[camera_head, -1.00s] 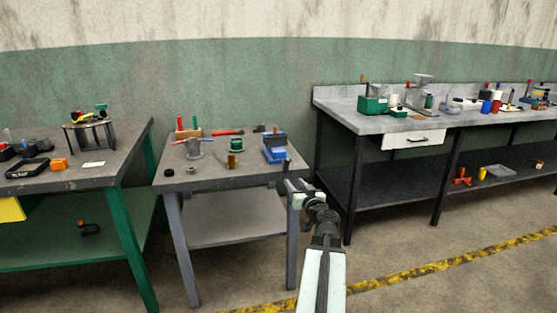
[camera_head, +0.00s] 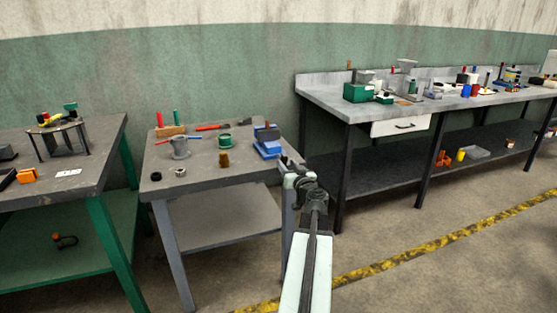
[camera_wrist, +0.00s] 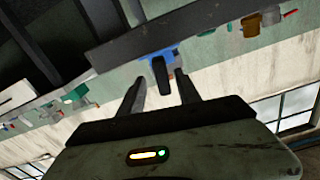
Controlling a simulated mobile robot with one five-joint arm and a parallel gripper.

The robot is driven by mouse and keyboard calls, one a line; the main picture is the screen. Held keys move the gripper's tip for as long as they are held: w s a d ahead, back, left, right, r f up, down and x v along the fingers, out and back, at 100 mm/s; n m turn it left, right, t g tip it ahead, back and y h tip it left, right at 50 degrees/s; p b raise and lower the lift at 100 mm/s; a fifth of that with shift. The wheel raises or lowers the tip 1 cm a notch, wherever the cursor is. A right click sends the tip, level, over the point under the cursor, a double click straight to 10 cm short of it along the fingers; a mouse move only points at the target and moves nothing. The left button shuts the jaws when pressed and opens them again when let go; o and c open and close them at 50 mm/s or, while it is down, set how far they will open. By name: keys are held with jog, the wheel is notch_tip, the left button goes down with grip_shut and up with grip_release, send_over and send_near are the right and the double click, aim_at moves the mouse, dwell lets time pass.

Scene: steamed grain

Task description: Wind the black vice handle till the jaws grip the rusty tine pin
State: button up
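The blue vice (camera_head: 268,151) stands at the right edge of the middle grey table, with a dark block on top. A small reddish-brown spot shows at its top; I cannot tell whether it is the rusty tine pin. My gripper (camera_head: 289,168) is at the table's right front corner, just in front of the vice. In the wrist view the picture is turned over, and my gripper's two fingers (camera_wrist: 160,92) stand apart. A dark upright piece, seemingly the black vice handle (camera_wrist: 160,75), shows between them in front of the blue vice (camera_wrist: 150,54). I cannot tell whether they touch it.
The middle table (camera_head: 215,190) also holds a grey mug-like pot (camera_head: 180,148), a green round part (camera_head: 224,141) and a brown cylinder (camera_head: 224,160). A green-legged table (camera_head: 95,185) stands left, a long grey bench (camera_head: 335,102) right. Floor is clear between table and bench.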

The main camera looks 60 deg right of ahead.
aim_at(282, 159)
jog(key=x, duration=0.5)
jog(key=shift+w, duration=0.3)
grip_shut()
jog(key=shift+m, duration=0.8)
grip_release()
jog(key=v, duration=0.8)
